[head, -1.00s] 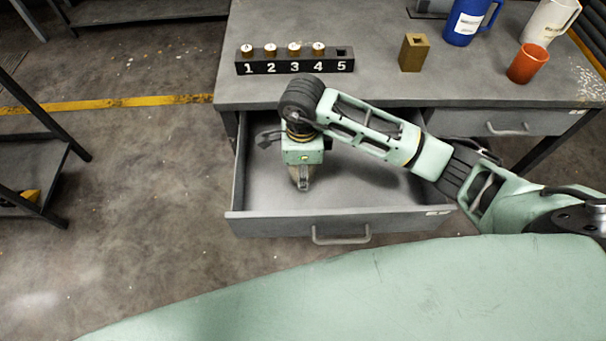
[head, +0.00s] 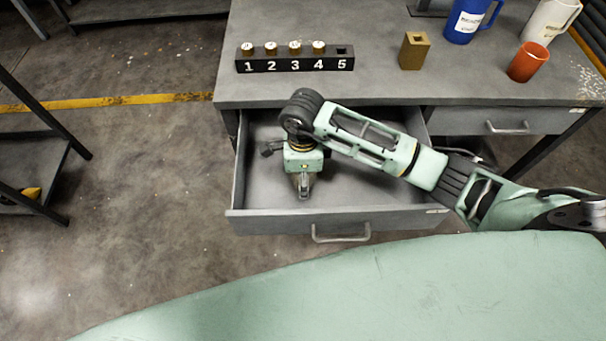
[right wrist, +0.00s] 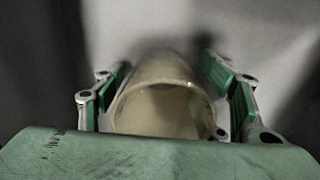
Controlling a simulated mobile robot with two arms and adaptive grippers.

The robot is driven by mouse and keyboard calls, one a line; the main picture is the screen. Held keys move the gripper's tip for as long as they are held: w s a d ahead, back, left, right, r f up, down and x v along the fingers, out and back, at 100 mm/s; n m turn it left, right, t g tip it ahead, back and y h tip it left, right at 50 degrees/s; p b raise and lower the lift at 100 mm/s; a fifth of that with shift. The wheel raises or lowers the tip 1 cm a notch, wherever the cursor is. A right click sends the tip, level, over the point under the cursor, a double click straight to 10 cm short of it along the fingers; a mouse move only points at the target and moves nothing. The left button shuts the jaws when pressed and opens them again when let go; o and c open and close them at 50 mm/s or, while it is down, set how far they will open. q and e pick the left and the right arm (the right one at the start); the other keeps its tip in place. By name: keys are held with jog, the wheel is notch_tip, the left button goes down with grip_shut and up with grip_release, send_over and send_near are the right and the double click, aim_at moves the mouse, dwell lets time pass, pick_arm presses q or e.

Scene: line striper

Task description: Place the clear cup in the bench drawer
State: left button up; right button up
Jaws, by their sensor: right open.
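The clear cup (right wrist: 160,98) shows in the right wrist view as a pale see-through cylinder with its rim facing the camera. It sits between the two fingers of my right gripper (right wrist: 168,95), which are spread with gaps beside it. In the head view my right gripper (head: 304,188) points down inside the open bench drawer (head: 375,190); it and the wrist largely hide the cup there. I cannot tell exactly how the cup meets the drawer floor. My left gripper is not in view.
The bench top (head: 370,85) above the drawer holds a numbered black block (head: 295,66), a brass block (head: 414,51), an orange cup (head: 528,62), a blue mug (head: 467,20) and a white mug (head: 550,18). The drawer floor around my gripper looks clear.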

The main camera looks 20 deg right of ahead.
jog(key=shift+r, duration=0.1)
notch_tip(320, 180, up, 12)
jog(key=b, duration=0.1)
dwell(0.4)
